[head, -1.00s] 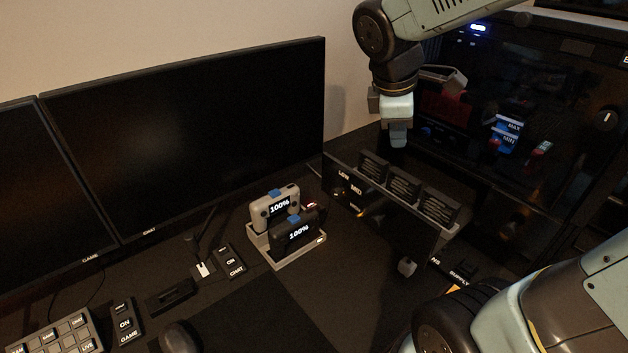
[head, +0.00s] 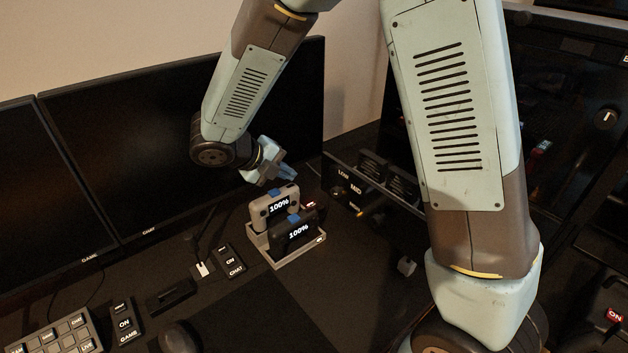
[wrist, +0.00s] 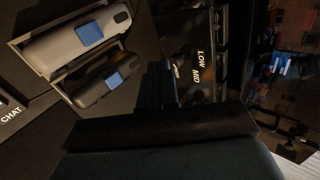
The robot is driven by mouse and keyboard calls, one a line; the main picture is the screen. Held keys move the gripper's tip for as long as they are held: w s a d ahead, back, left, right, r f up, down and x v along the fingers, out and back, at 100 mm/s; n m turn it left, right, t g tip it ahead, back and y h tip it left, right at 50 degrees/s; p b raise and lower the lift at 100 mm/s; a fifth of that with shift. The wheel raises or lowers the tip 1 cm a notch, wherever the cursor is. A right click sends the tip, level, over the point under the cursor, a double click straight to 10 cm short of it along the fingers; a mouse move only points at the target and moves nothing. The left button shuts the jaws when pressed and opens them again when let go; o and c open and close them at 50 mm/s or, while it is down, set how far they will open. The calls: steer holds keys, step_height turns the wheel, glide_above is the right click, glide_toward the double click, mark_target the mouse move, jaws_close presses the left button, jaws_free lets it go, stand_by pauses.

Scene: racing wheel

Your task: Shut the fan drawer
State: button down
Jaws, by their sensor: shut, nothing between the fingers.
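The fan drawer (head: 388,199) stands pulled out from the dark PC case, right of centre in the head view. Its black front, marked LOW and MID, faces left, and dark fans (head: 402,184) sit behind it. My arm hides its right part. The drawer front also shows in the wrist view (wrist: 196,73), just beyond my fingers. My gripper (head: 287,174) is shut and empty. In the head view it is above and behind the battery charger, left of the drawer front, apparently apart from it. Its dark fingers show in the wrist view (wrist: 158,85).
A grey charger (head: 262,247) with two battery packs reading 100% stands just below my gripper in the head view. Monitors (head: 190,130) stand behind on the left. The PC case (head: 575,130) fills the right. A small grey knob (head: 406,266) is in front of the drawer.

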steer(key=a+f+n, duration=0.1)
glide_toward(326, 183)
step_height(326, 183, down, 4)
steer(key=w+d, duration=0.1)
steer(key=d, duration=0.1)
steer(key=shift+w+d+f, duration=0.1)
steer(key=shift+w+d, duration=0.5)
steer(key=shift+d, duration=0.15)
